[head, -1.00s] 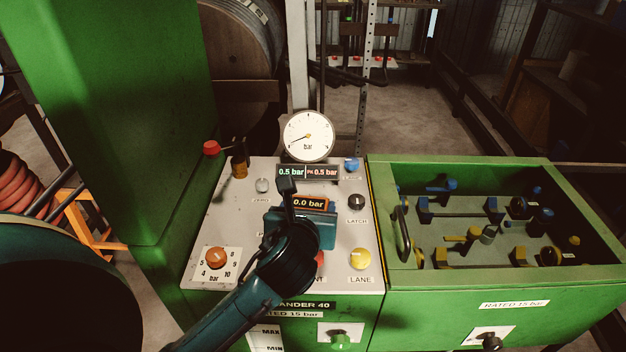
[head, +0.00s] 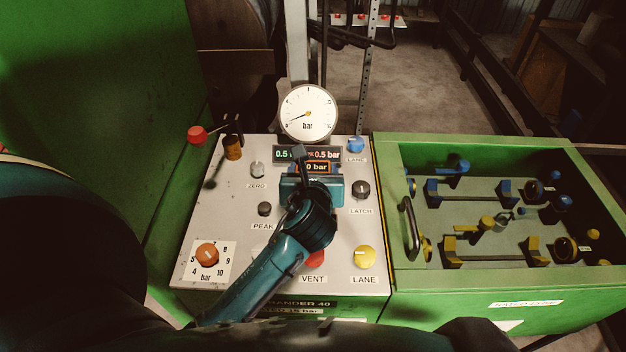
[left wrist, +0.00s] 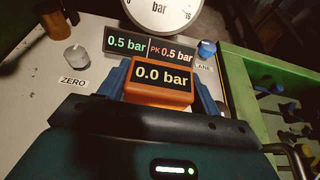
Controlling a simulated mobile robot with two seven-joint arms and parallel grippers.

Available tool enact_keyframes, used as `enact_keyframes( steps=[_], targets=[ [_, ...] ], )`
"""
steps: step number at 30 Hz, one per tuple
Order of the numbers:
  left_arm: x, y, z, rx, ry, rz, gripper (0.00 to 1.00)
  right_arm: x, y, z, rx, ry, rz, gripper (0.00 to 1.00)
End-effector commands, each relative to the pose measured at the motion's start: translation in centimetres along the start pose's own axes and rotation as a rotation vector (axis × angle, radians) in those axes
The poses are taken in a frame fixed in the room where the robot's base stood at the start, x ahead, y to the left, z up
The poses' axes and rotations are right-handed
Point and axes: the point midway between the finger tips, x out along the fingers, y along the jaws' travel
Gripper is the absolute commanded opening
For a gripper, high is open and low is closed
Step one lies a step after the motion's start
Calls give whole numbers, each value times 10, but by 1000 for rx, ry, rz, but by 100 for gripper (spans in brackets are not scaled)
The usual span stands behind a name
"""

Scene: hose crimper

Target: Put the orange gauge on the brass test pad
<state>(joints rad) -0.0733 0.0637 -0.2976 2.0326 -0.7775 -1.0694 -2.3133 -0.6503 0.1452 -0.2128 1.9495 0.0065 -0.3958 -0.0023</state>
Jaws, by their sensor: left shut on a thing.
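The orange gauge (head: 314,168) reads 0.0 bar and is held in my left gripper (head: 311,186) over the upper middle of the grey control panel. In the left wrist view, the gauge (left wrist: 160,80) sits between two blue fingers, just in front of the twin display. I cannot tell whether it touches the panel. A brass-coloured upright cylinder (head: 233,148) stands at the panel's upper left; I cannot tell whether it is the test pad. No flat brass pad shows clearly, and my gripper and arm hide part of the panel. My right gripper is not in view.
A round white dial (head: 308,113) rises behind the twin display (head: 290,154). A red-knobbed lever (head: 197,135) is at the upper left. Knobs marked ZERO (head: 257,169), LATCH (head: 361,189) and LANE (head: 365,257) surround my gripper. A green open box (head: 480,218) with fittings is at right.

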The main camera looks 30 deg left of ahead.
Motion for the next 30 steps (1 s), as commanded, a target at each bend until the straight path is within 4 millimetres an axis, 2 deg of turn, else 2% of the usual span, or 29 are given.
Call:
enact_keyframes(
  steps=[3,6,18,19,26,30],
  targets=[
    [7,0,-17,1,3,2,32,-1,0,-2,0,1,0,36],
    [10,0,-25,0,1,0,32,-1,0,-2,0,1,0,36],
    [12,0,-29,1,-1,0,32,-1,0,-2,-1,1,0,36],
    [12,0,-30,0,1,0,66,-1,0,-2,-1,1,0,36],
    [12,0,-30,0,1,0,85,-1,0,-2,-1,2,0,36],
    [12,0,-30,0,1,0,85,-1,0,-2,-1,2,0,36]
  ],
)
